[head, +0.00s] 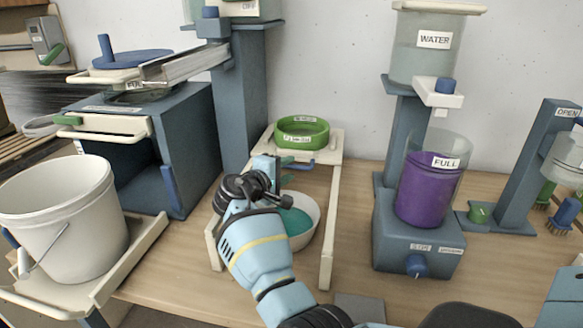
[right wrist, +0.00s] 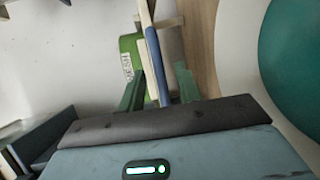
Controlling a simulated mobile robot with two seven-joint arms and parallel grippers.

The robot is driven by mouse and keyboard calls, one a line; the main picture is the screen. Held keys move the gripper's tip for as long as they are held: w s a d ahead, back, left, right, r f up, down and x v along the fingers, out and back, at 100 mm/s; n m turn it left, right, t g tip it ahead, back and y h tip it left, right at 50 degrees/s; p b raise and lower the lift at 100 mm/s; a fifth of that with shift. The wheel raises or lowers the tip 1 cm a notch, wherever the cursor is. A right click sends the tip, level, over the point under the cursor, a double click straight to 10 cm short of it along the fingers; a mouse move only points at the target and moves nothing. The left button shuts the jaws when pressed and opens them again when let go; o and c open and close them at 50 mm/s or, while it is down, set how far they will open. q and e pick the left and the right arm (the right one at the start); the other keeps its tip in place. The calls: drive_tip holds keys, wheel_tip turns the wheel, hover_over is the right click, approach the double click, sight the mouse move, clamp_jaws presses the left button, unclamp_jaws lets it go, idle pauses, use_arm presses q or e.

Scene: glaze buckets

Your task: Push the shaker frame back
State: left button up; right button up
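The shaker frame (head: 331,208) is a cream frame with long side rails on the table, with a green sieve ring (head: 303,132) on its back part. A blue handle bar (head: 299,166) sits below the ring. My right gripper (head: 284,178) is at the handle, inside the frame. In the right wrist view, the blue bar (right wrist: 157,66) lies between the two fingers of the gripper (right wrist: 159,84), which stand apart with a small gap visible. Contact is unclear. A white bowl of teal glaze (head: 294,221) stands below, partly hidden by my arm. My left gripper is out of view.
A white bucket (head: 62,215) stands on a cream rack at the left, beside a blue-grey box machine (head: 187,150). A dispenser with a purple-filled container (head: 427,190) stands to the right. Table between the frame and dispenser is clear. The wall (head: 330,60) is close behind.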

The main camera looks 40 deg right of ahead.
drive_tip(key=shift+v, duration=2.5)
